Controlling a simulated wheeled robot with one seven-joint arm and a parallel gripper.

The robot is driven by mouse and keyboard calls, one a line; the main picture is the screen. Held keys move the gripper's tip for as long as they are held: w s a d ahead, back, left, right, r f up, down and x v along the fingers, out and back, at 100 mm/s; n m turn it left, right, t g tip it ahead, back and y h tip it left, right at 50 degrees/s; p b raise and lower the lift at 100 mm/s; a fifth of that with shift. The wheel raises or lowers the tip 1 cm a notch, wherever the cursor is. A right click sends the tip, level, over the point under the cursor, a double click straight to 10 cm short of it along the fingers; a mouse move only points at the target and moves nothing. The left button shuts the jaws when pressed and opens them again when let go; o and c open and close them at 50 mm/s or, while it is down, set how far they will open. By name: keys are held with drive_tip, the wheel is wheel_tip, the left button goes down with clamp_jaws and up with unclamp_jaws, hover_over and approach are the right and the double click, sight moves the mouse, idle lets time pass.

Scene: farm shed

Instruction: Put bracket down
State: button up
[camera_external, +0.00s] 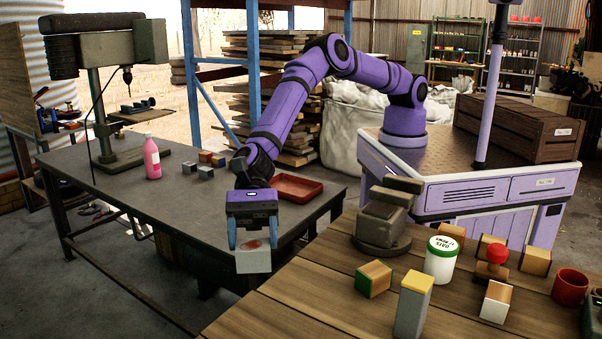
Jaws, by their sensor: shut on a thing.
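My gripper (253,238) points down at the end of my purple arm, its two blue fingers closed on the sides of a pale boxy piece (253,262) with a reddish patch on its face. I cannot make out a bracket shape in it. The piece hangs in the air, in the picture between the dark metal table (200,225) and the near wooden table (290,312). Its exact height and depth are hard to tell. No other thing in view is clearly a bracket.
The metal table carries a red tray (296,187), small blocks (205,172), a pink bottle (152,158) and a drill press (105,110). The wooden table holds a vise (383,222), a white tub (440,262), several blocks and a red cup (570,288). Its left part is clear.

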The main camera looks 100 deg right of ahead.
drive_tip(key=s+a+r+n+g, duration=0.1)
drive_tip(key=s+a+r, duration=0.2)
drive_tip(key=s+a, duration=0.9)
drive_tip(key=shift+f, duration=4.85)
drive_tip(key=shift+f, duration=0.1)
drive_tip(key=o, duration=1)
drive_tip(key=shift+c, duration=0.2)
drive_tip(key=shift+d+r, duration=0.25)
drive_tip(key=shift+d, duration=0.05)
drive_tip(key=v, duration=1.1)
drive_tip(key=shift+d, duration=0.2)
